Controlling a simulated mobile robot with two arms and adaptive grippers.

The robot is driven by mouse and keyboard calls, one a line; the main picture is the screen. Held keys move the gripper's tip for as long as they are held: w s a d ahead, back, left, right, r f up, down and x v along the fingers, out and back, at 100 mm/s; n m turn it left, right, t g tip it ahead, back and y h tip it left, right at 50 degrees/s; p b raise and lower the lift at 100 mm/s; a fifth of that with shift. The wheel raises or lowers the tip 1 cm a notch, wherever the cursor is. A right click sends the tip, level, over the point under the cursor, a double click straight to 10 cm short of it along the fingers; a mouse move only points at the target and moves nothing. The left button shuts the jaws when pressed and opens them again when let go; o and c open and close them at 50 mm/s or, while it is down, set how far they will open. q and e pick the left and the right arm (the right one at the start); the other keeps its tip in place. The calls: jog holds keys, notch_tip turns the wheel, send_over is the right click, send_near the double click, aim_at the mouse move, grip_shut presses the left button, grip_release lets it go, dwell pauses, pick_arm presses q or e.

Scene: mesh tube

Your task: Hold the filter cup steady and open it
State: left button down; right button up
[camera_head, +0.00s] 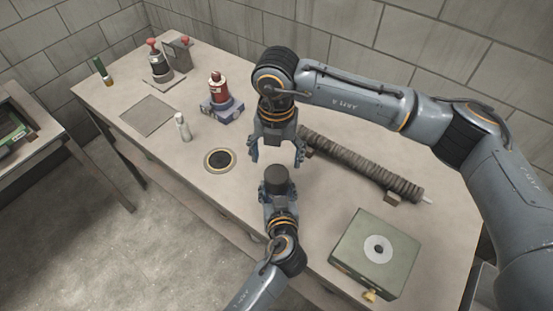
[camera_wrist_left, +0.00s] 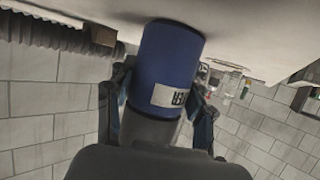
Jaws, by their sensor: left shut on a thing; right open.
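The filter cup (camera_head: 278,174) is a short cylinder with a dark top in the head view. In the left wrist view the cup (camera_wrist_left: 168,62) is blue with a white label bearing dark characters. My left gripper (camera_head: 281,201) is shut around the cup's sides and holds it upright near the front edge of the bench. Its two fingers also show on either side of the cup in the left wrist view. My right gripper (camera_head: 276,156) points down, open and empty, with its fingers spread just above the cup's top. Contact between it and the cup is not visible.
A ribbed tube (camera_head: 360,165) lies behind to the right. A green box (camera_head: 347,257) with a round disc stands front right. A dark ringed disc (camera_head: 219,160), a white bottle (camera_head: 182,127) and a red-topped device (camera_head: 219,90) stand to the left. The bench's front left is fairly clear.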

aim_at(276, 173)
jog(key=shift+f+m, duration=0.4)
jog(key=shift+f, duration=0.05)
pick_arm(q)
jog(key=shift+f, duration=0.1)
pick_arm(e)
jog(key=shift+f, duration=3.6)
